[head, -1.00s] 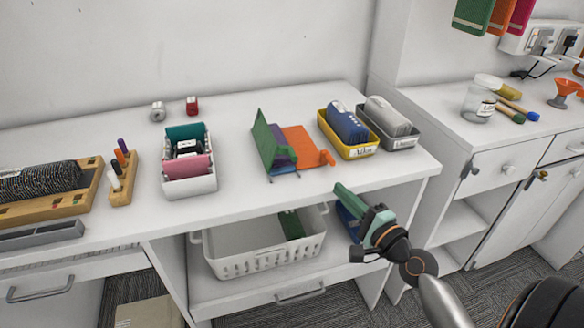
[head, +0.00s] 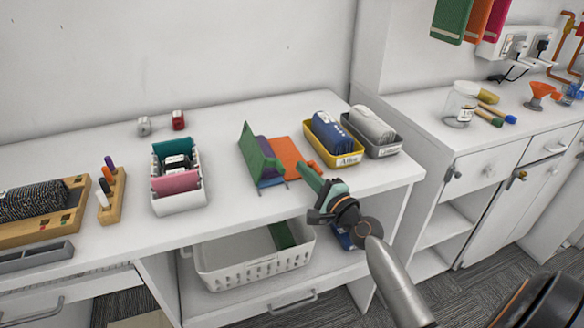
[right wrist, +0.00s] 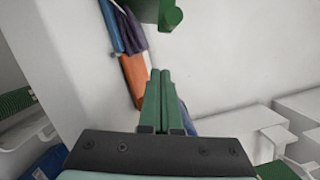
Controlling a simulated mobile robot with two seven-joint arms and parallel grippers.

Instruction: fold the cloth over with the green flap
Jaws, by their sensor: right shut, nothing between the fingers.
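The cloth lies near the front edge of the white counter in the head view. Its green flap (head: 259,156) stands tilted up at the left, a purple part (head: 268,148) shows behind it, and an orange part (head: 291,152) lies flat to the right. A bit of blue shows at its front. My right gripper (head: 306,172) is shut and empty, with its green fingertips close to the orange part's right front; contact cannot be told. In the right wrist view the shut fingers (right wrist: 155,90) point toward the orange part (right wrist: 134,76). My left gripper is out of view.
A yellow bin (head: 330,151) and a grey bin (head: 384,149) stand right of the cloth. A white box of cards (head: 180,203) stands left, with bare counter between. A white basket (head: 245,267) sits on the shelf below.

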